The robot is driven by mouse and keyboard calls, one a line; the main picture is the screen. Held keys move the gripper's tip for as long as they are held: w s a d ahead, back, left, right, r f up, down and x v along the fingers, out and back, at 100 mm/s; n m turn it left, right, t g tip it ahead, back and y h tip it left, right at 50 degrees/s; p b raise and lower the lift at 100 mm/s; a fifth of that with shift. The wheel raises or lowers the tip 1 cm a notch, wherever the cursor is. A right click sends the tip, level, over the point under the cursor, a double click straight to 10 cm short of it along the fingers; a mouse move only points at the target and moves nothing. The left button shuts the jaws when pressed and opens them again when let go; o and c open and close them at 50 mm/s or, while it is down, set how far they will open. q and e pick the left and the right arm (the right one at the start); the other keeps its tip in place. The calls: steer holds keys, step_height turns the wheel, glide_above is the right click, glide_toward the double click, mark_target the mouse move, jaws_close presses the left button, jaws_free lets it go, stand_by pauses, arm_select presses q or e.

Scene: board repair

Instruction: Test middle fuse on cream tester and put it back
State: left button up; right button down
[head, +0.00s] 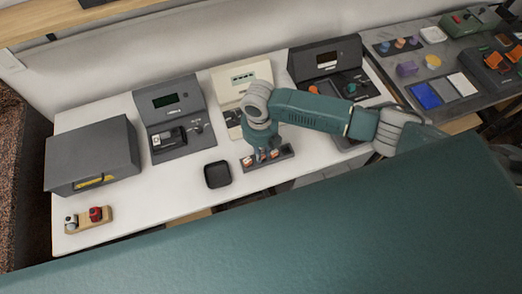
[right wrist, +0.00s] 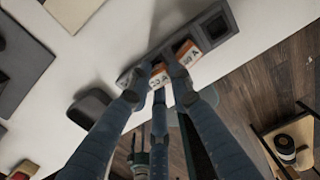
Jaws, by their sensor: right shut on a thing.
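My right gripper (head: 262,158) points down over the dark fuse rack (head: 286,153) at the table's front. In the right wrist view, its fingers (right wrist: 158,92) are closed around an orange and white fuse (right wrist: 158,76). I cannot tell whether this fuse is seated or slightly raised. Another orange and white fuse (right wrist: 187,53) stands beside it in the rack, and an empty square slot (right wrist: 214,26) is at the rack's end. The fingers hide part of the rack. The cream tester (head: 229,84) stands behind the gripper, partly covered by my right arm. My left gripper is not in view.
A dark tester (head: 176,103) is left of the cream one; another (head: 325,60) is right. A black tray (head: 217,174) lies left of the rack. A grey box (head: 92,155) and a wooden holder (head: 88,219) are farther left. White tabletop (head: 150,205) is free between them.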

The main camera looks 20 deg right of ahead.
steer(key=shift+f, duration=0.45)
stand_by(0.5)
steer(key=c, duration=1.5)
jaws_free()
steer(key=shift+o, duration=0.2)
steer(key=shift+o, duration=1.4)
steer(key=shift+r, duration=0.2)
steer(key=shift+r+p, duration=1.3)
steer(key=shift+p, duration=0.05)
steer(key=shift+r, duration=0.1)
